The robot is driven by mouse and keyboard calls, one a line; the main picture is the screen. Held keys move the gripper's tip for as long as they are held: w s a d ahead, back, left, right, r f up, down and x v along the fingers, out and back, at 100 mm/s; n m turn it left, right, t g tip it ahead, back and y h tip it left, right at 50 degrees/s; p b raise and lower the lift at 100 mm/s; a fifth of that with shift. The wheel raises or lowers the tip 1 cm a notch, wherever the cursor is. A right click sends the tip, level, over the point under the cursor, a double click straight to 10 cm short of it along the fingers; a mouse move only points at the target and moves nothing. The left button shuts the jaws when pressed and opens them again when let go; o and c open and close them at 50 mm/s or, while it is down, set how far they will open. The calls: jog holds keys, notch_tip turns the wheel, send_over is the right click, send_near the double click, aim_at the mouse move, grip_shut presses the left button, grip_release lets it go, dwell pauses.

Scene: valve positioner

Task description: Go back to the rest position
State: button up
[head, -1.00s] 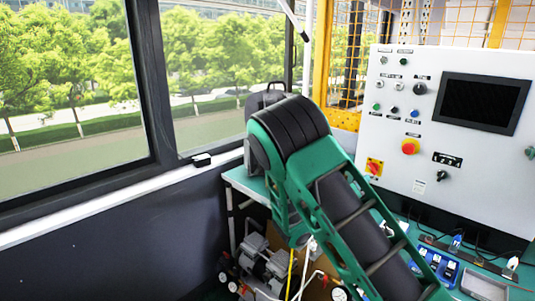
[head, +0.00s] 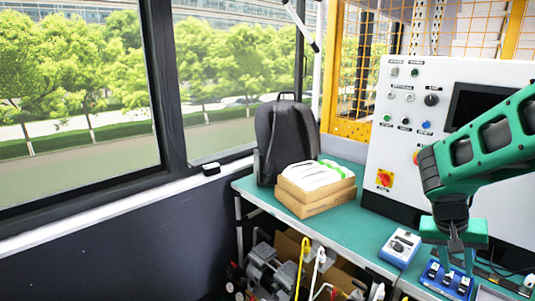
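My green and black arm (head: 490,145) reaches in from the right edge in the head view. My gripper (head: 456,266) hangs at its end, pointing down over the right part of the green workbench (head: 345,232). It is just above or in front of a blue device (head: 445,281) with several dark and white parts. The fingers are small and overlap the device, so their opening and any contact cannot be told. The arm hides part of the control panel (head: 400,135).
A black backpack (head: 285,135) stands at the bench's back left, with a cardboard box (head: 315,200) of white packs before it. A blue and white meter box (head: 400,247) lies near the front edge. Hoses and gauges (head: 315,270) are below. The bench's middle is clear.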

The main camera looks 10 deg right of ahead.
jog(key=s+a+r+n+y, duration=0.1)
jog(key=s+a+r+y, duration=0.1)
jog(key=s+a, duration=0.3)
jog(key=s+a+r+n+y, duration=0.1)
jog(key=s+a+r+y, duration=0.1)
jog(key=s+a, duration=0.3)
jog(key=s+y, duration=0.1)
jog(key=s, duration=0.3)
jog(key=shift+s+a, duration=0.25)
jog(key=shift+s, duration=0.05)
jog(key=shift+s, duration=0.1)
